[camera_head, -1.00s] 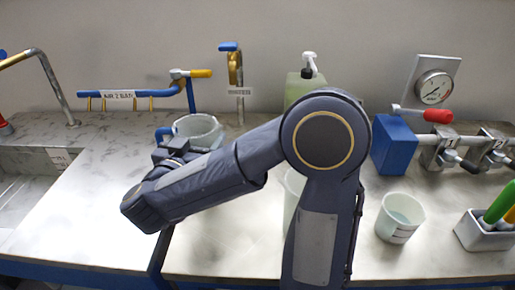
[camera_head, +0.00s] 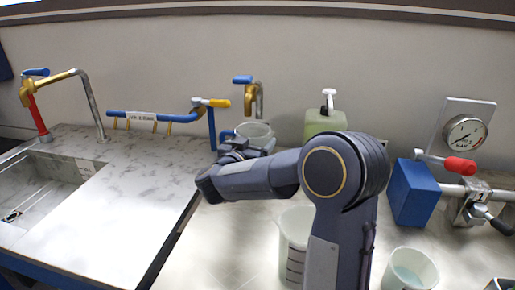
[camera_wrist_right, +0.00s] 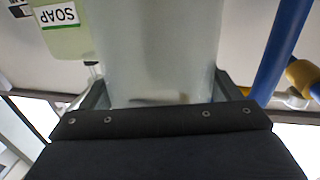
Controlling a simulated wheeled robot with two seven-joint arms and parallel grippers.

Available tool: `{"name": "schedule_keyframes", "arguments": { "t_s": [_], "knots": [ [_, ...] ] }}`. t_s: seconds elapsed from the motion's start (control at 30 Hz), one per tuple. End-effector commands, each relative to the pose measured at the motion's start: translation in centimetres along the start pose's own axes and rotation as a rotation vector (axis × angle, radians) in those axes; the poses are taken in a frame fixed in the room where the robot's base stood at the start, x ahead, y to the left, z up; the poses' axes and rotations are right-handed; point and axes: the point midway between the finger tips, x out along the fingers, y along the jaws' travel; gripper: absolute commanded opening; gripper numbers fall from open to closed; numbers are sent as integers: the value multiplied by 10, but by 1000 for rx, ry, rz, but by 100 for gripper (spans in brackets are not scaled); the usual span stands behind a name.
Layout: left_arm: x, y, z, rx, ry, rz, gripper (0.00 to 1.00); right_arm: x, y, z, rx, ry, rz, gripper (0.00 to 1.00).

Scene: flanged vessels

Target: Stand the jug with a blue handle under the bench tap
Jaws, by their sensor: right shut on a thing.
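The jug with a blue handle (camera_head: 256,133) is a pale translucent vessel, upright at the back of the bench. Its blue handle shows at its left side in the head view. My right gripper (camera_head: 240,148) is shut on the jug, reaching it from the front; its arm hides the jug's lower part. In the right wrist view the jug (camera_wrist_right: 155,50) fills the space between the two fingers. The bench tap (camera_head: 257,98), brass with a blue lever, is on the wall above the jug, its spout appearing in line with the jug. I cannot tell whether the jug's base touches the bench. My left gripper is out of view.
A soap bottle (camera_head: 322,122) stands right of the jug, a blue rail with hooks (camera_head: 150,118) to its left. A graduated jug (camera_head: 293,235) and a cup (camera_head: 410,268) stand nearer. A blue block (camera_head: 413,193) and pipework with a gauge are right; a sink (camera_head: 50,185) is left.

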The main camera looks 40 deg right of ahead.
Motion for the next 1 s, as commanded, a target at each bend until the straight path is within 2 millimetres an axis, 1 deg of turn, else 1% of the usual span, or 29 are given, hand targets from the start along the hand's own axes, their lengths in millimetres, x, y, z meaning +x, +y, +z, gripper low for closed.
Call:
{"name": "schedule_keyframes", "arguments": {
  "t_s": [0.03,0.27,0.33,0.37,0.4,0.53,0.6,0.8,0.93,0.97,1.0],
  "knots": [
    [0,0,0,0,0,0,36,8,0,0,0,0,2,55],
    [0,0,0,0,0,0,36,23,0,0,1,1,0,55],
    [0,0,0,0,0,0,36,32,0,0,0,0,2,55],
    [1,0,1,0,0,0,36,33,0,6,-2,-1,0,55],
    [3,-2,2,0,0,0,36,32,-1,16,-4,-3,-2,55],
    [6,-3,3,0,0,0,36,32,-1,34,-3,-1,0,55],
    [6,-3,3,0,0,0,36,32,-1,36,0,-1,-1,55],
    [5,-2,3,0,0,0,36,31,-1,35,1,0,-1,55],
    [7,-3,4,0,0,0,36,31,-1,39,1,0,-1,55],
    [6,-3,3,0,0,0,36,31,-1,38,1,-1,-1,88],
    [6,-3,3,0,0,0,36,31,-1,38,1,-1,-1,93]
  ]
}}
